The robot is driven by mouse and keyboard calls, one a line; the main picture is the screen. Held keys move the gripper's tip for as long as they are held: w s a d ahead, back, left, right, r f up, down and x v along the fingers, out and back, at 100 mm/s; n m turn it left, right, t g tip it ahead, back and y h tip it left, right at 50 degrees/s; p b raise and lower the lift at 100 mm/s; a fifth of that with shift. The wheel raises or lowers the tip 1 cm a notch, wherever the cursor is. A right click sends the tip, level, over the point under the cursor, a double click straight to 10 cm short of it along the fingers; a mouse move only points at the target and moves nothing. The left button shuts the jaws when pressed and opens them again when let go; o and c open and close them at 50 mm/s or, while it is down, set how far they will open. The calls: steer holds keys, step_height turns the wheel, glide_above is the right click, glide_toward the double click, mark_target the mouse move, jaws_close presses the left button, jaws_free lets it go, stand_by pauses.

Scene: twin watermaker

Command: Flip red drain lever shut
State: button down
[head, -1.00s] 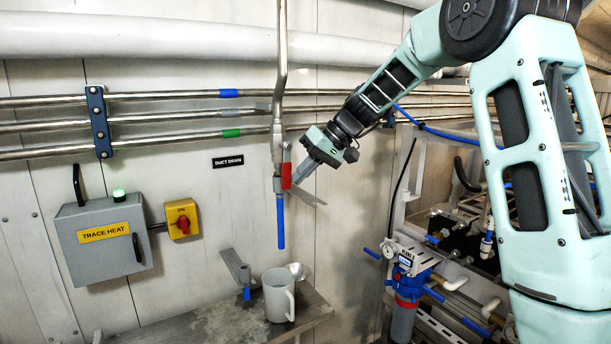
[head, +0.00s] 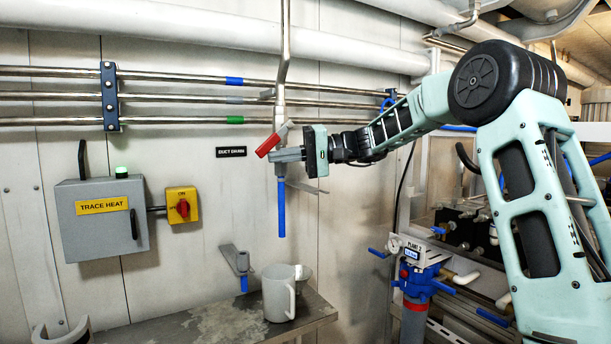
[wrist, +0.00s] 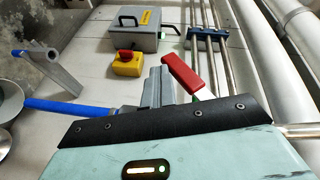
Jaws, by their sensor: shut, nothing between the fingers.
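The red drain lever (head: 269,145) sits on the vertical drain pipe (head: 279,112) at the "DUCT DRAIN" label (head: 231,151). It slants, with its red end pointing down and left. It also shows in the wrist view (wrist: 182,74), just right of the fingers. My gripper (head: 275,156) is shut and empty, pointing left, right under the lever and in front of the pipe. I cannot tell whether the fingers touch the lever. The gripper hides the valve body. A blue tube (head: 281,210) hangs below it.
A grey trace heat box (head: 102,218) and a yellow switch (head: 182,205) are on the wall to the left. A grey mug (head: 279,293) stands on the metal shelf (head: 215,326) below. Horizontal pipes (head: 190,121) run along the wall above.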

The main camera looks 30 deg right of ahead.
mark_target(265, 142)
steer(key=y+b, duration=0.1)
steer(key=b, duration=0.1)
steer(key=a+m+y+b, duration=0.1)
steer(key=b, duration=0.1)
steer(key=shift+a+t+y+b, duration=0.3)
steer(key=shift+t+y+b, duration=0.1)
steer(key=a+r+m+t+y+b, duration=0.1)
steer(key=b, duration=0.2)
steer(key=shift+a+t+y+b, duration=0.1)
steer(key=shift+t+y+b, duration=0.2)
steer(key=shift+y+b, duration=0.1)
steer(key=shift+a+r+m+t+y+b, duration=0.2)
steer(key=shift+r+m+t+y+b, duration=0.25)
steer(key=shift+b, duration=0.25)
steer(key=shift+a+r+b, duration=0.25)
steer(key=shift+r+b, duration=0.35)
steer(key=shift+b, duration=0.1)
steer(key=shift+r, duration=0.1)
